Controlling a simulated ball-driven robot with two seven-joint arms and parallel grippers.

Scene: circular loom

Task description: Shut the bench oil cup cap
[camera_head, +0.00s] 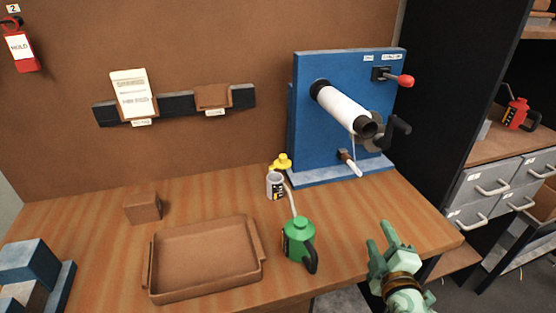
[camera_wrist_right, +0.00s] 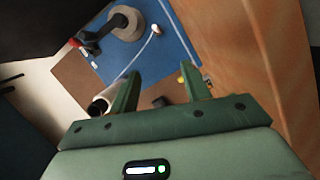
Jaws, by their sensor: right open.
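The bench oil cup (camera_head: 275,186) is a small pale cup with a dark label, standing on the bench in front of the blue machine. Its yellow cap (camera_head: 281,162) shows above and behind the cup's rim, and the cup's mouth looks uncovered. My right gripper (camera_head: 381,236) is open and empty, to the right of the cup and nearer the front edge, well apart from it. In the right wrist view the open fingers (camera_wrist_right: 160,82) point toward the machine, and a small yellow part (camera_wrist_right: 181,79) shows beside one finger. My left gripper is not in view.
A green oil can (camera_head: 299,241) with a long spout stands between the cup and my right gripper. The blue machine (camera_head: 310,120) with a white roller is behind. Bench between machine and gripper is clear.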

